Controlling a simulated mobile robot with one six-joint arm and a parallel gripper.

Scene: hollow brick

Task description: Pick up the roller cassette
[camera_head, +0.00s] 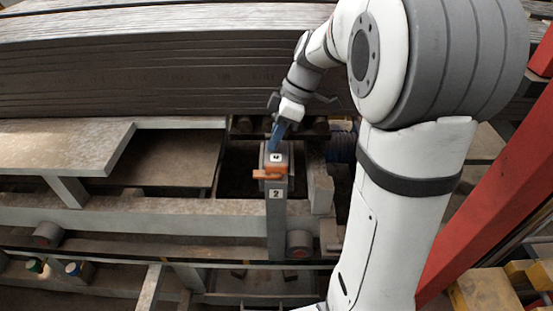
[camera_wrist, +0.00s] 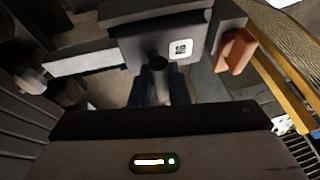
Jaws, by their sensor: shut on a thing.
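The roller cassette (camera_head: 268,160) is a grey block with a white marker tag, at the top of a post labelled 2 in the head view. In the wrist view the cassette (camera_wrist: 135,48) fills the upper middle, with its tag right of centre. My gripper (camera_head: 276,143) reaches down to it from above with blue fingers. In the wrist view my gripper (camera_wrist: 161,82) is shut on a grey stem of the cassette with a dark round end. An orange piece (camera_head: 268,173) sits at the cassette's front. I cannot tell whether the cassette is clear of its seat.
A stack of long grey boards (camera_head: 150,65) lies behind. A grey block (camera_head: 320,188) is close on the cassette's right. A red beam (camera_head: 490,190) slants along the right. A roller (camera_head: 300,243) lies below.

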